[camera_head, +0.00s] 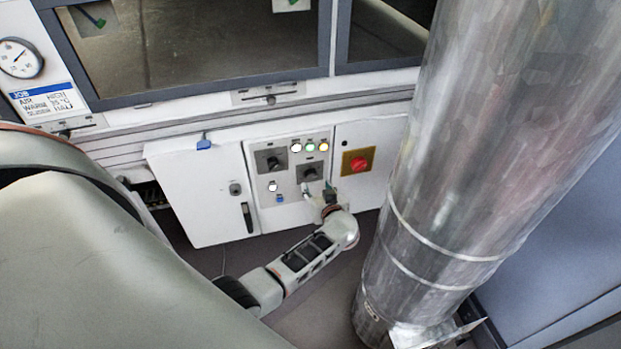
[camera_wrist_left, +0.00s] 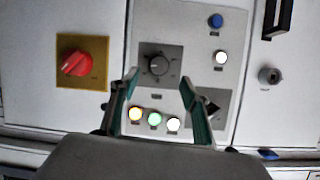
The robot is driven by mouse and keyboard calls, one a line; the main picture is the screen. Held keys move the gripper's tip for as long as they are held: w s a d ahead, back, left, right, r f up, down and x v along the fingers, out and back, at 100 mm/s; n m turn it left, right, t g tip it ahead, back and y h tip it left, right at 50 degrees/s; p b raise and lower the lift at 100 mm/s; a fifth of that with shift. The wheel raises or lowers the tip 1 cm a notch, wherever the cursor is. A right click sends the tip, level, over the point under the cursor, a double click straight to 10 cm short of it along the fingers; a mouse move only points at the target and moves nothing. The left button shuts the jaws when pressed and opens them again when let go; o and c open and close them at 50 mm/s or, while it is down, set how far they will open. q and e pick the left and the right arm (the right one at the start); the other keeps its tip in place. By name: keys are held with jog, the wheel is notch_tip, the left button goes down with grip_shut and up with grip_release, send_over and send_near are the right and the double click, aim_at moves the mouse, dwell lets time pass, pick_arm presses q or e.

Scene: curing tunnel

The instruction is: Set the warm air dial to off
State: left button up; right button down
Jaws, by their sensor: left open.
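The white control panel (camera_head: 262,190) carries two dark dials. The lower right dial (camera_head: 309,172) shows in the left wrist view as a round black knob (camera_wrist_left: 157,65) on a grey plate. The upper left dial (camera_head: 272,162) is partly hidden behind a finger in the wrist view (camera_wrist_left: 214,101). Their labels are too small to read, so I cannot tell which is the warm air dial. My left gripper (camera_head: 317,188) is open in front of the lower right dial. In the wrist view its fingertips (camera_wrist_left: 159,81) stand on either side of that knob, apart from it. My right gripper is not in view.
A red rotary switch (camera_head: 358,163) on a yellow plate sits right of the dials. Several lit lamps (camera_head: 310,147) line the panel top, and a blue button (camera_head: 280,198) sits low. A wide metal duct (camera_head: 470,150) stands close on the right. A job card (camera_head: 45,100) hangs far left.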

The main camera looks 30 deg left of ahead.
aim_at(311, 178)
pick_arm(q)
jog(key=b+x, duration=0.1)
jog(key=x, duration=0.2)
jog(key=b+x, duration=0.1)
jog(key=x, duration=0.2)
jog(key=shift+f+b, duration=0.3)
jog(key=shift+b, duration=0.05)
jog(key=shift+w+a+f, duration=0.1)
jog(key=shift+w+a, duration=0.3)
jog(key=shift+a, duration=0.05)
jog(key=shift+w+a, duration=0.1)
jog(key=c, duration=1.1)
